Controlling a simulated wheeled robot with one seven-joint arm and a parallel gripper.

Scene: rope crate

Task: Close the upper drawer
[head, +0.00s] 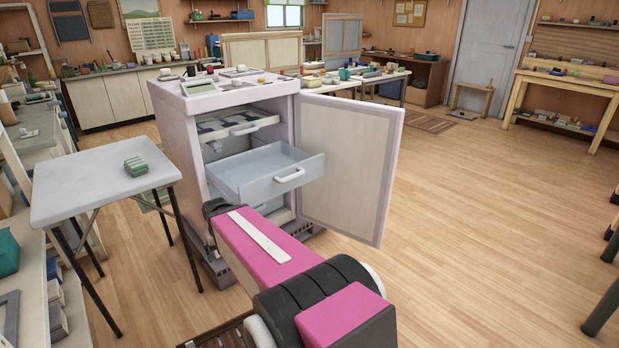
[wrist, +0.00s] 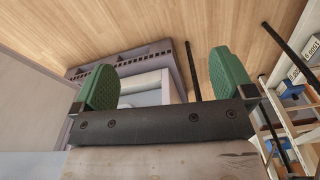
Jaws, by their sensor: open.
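A pale lilac cabinet (head: 175,125) stands open in the head view. Its top drawer (head: 240,127), with a light handle, sits near the cabinet front and holds flat items. Below it a grey-blue drawer (head: 258,183) is pulled far out, with a white handle (head: 289,179). My pink arm reaches low towards the cabinet front, below that drawer. The fingers are hidden in the head view. In the wrist view my gripper (wrist: 165,78) is open, its green pads wide apart and nothing held. A pale drawer part (wrist: 148,88) and the slotted cabinet base (wrist: 125,62) show beyond the fingers.
The cabinet door (head: 347,165) stands wide open to the right. A grey folding table (head: 85,190) with a green bundle (head: 136,166) is at the left. Small items cover the cabinet top. The wooden floor (head: 480,220) at the right is clear.

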